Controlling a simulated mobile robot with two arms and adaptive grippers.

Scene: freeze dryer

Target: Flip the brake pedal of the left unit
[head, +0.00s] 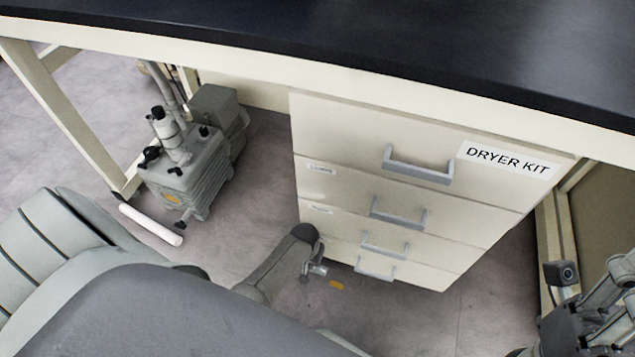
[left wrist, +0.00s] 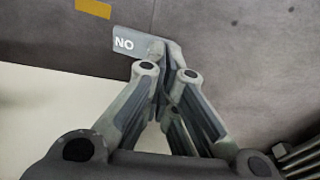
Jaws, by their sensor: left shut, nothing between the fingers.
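A grey pedal tab (left wrist: 126,43), with white letters that read "NO" in the left wrist view, juts out just past my left fingertips. Its bent inner part runs behind the fingers, and I cannot tell whether they touch it. My left gripper (head: 316,268) is low near the floor at the lower left of the drawer unit (head: 392,183); it also shows in the left wrist view (left wrist: 166,68). It is shut and empty. In the head view the pedal is too small to tell from the gripper. My right gripper (head: 592,325) shows partly at the lower right, its fingers unclear.
A grey pump (head: 190,170) stands on the floor left of the drawers. A white rod (head: 151,224) lies in front of it. The dark benchtop (head: 400,45) overhangs the drawers. A yellow mark (head: 336,284) is on the floor near the pedal, also in the left wrist view (left wrist: 93,8).

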